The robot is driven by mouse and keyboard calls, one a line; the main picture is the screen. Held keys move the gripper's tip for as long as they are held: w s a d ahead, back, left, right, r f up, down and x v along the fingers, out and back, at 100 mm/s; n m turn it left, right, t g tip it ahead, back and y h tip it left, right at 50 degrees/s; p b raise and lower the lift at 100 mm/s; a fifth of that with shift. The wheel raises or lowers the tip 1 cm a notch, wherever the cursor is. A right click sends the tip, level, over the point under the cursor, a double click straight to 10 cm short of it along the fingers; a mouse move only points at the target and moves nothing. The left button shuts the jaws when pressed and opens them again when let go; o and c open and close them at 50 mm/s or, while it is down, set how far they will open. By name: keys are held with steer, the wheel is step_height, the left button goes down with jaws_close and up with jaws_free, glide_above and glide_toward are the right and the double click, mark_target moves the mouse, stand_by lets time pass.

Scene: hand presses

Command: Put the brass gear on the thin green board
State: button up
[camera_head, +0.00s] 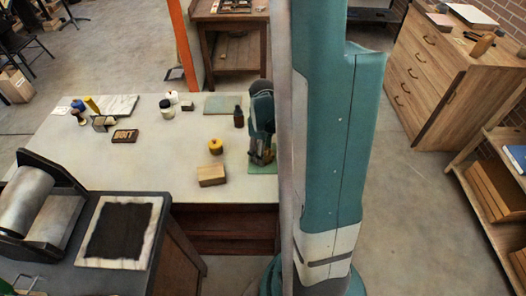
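My gripper (262,160) points down at the right end of the pale table, low over a thin green board (262,170) that shows partly beneath it. The fingers are dark and small here, so I cannot tell whether they are open or shut, or whether they hold anything. I cannot make out the brass gear for certain; it may be hidden at the gripper. A small round yellow thing (215,147) stands on the table left of the gripper. A second thin, pale grey-green sheet (222,103) lies at the table's back edge.
A wooden block (211,176) lies near the table's front edge. A dark bottle (239,117) stands close left of my gripper. A dark type block (125,136) and small jars (166,107) are farther left. A press with a roller (25,199) stands front left. The table's middle is partly clear.

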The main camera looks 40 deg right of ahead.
steer(key=shift+f, duration=0.2)
steer(key=o, duration=1.3)
steer(key=shift+r, duration=0.3)
steer(key=shift+r+p, duration=1.15)
steer(key=shift+r, duration=4.75)
steer(key=shift+a, duration=0.1)
